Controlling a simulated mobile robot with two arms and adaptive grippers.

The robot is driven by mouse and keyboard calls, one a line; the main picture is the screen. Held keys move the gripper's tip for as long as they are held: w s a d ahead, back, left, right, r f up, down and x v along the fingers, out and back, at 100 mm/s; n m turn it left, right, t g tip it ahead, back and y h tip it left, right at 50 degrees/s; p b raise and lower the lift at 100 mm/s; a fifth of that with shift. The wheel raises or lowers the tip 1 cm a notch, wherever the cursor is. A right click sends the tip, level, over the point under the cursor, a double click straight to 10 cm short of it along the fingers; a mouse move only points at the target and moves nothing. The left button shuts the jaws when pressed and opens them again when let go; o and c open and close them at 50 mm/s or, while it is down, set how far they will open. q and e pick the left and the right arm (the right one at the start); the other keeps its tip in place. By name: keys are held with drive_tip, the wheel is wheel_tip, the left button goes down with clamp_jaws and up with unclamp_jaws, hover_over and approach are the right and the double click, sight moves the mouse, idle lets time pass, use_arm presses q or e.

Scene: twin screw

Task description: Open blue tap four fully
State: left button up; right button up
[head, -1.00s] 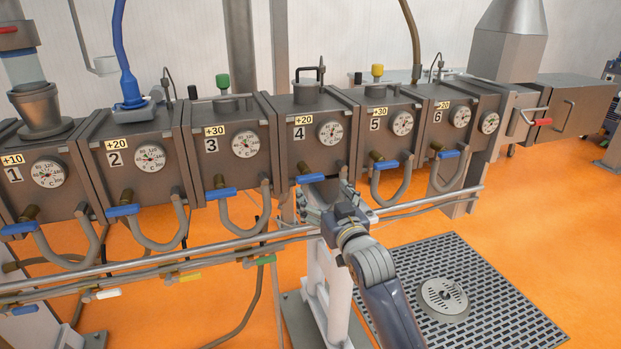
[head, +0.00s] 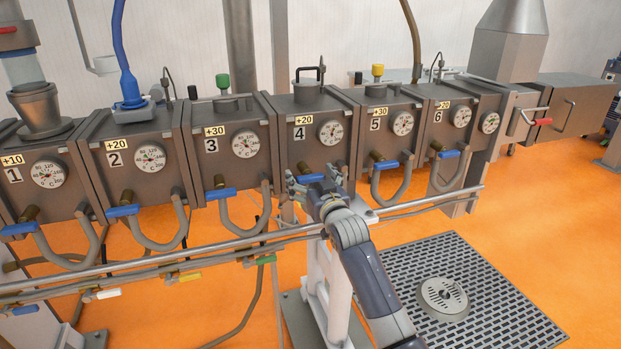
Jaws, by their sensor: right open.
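Blue tap four (head: 311,178) is a blue lever under the barrel box marked 4 (head: 322,150). It lies roughly level across the box's lower edge, and its right end is partly hidden by my gripper. My right gripper (head: 313,180) is open, with its fingers on either side of the blue lever. I cannot tell whether the fingers touch it. My left gripper is not in view.
Similar blue taps sit on the neighbouring boxes, such as tap three (head: 221,194) and tap five (head: 386,165). A long metal rail (head: 200,248) runs in front below the taps. Curved pipes hang under the boxes. A perforated floor grate (head: 470,275) lies at the lower right.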

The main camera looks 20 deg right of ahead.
drive_tip(key=c, duration=1.1)
drive_tip(key=n+p, duration=0.2)
drive_tip(key=n, duration=0.1)
drive_tip(key=shift+r+n, duration=0.1)
drive_tip(key=shift+n, duration=0.2)
drive_tip(key=n+p, duration=0.1)
drive_tip(key=n, duration=0.3)
drive_tip(key=shift+a+n+p, duration=0.15)
drive_tip(key=shift+n+p, duration=0.15)
drive_tip(key=shift+p, duration=0.1)
drive_tip(key=n+p, duration=0.1)
drive_tip(key=n, duration=0.3)
drive_tip(key=shift+n, duration=0.3)
drive_tip(key=n, duration=0.3)
drive_tip(key=n+p, duration=0.1)
drive_tip(key=n, duration=0.1)
drive_tip(key=shift+f, duration=0.3)
